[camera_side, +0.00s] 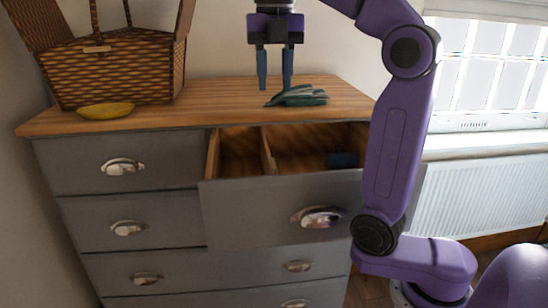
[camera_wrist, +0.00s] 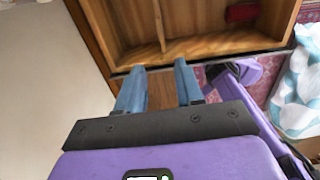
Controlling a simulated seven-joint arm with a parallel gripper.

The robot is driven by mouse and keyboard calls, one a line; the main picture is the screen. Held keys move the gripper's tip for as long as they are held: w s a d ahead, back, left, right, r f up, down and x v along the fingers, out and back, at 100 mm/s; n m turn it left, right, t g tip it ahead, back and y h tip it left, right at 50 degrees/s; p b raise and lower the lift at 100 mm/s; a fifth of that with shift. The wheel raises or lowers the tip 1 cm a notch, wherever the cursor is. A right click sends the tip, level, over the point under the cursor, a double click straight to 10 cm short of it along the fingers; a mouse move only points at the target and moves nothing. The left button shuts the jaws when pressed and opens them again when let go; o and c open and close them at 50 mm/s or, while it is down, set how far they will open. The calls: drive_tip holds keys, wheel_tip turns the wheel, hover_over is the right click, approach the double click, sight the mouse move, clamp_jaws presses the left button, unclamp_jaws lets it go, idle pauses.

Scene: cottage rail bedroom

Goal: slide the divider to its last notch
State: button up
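The drawer (camera_side: 285,208) at the upper right of the grey dresser is pulled open. Its thin wooden divider (camera_side: 268,152) stands upright across the inside, left of the middle, and parts a narrow left compartment from a wider right one. The divider also shows in the wrist view (camera_wrist: 160,24). I cannot make out the notches. My gripper (camera_side: 275,88) points down above the dresser's wooden top, behind the drawer in the side view. Its two blue fingers are apart with nothing between them, and they are clear of the divider. The fingertips show in the wrist view (camera_wrist: 159,66).
A small dark block (camera_side: 342,160) lies in the right compartment; a reddish thing (camera_wrist: 241,12) shows there in the wrist view. A teal cloth-like item (camera_side: 298,96) lies near my fingers. A wicker basket (camera_side: 118,72) and a yellow fruit-like thing (camera_side: 106,110) stand left.

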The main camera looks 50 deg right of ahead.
sight(274, 163)
wheel_tip(274, 163, down, 17)
drive_tip(key=shift+f, duration=0.15)
idle(0.7)
clamp_jaws()
idle(1.4)
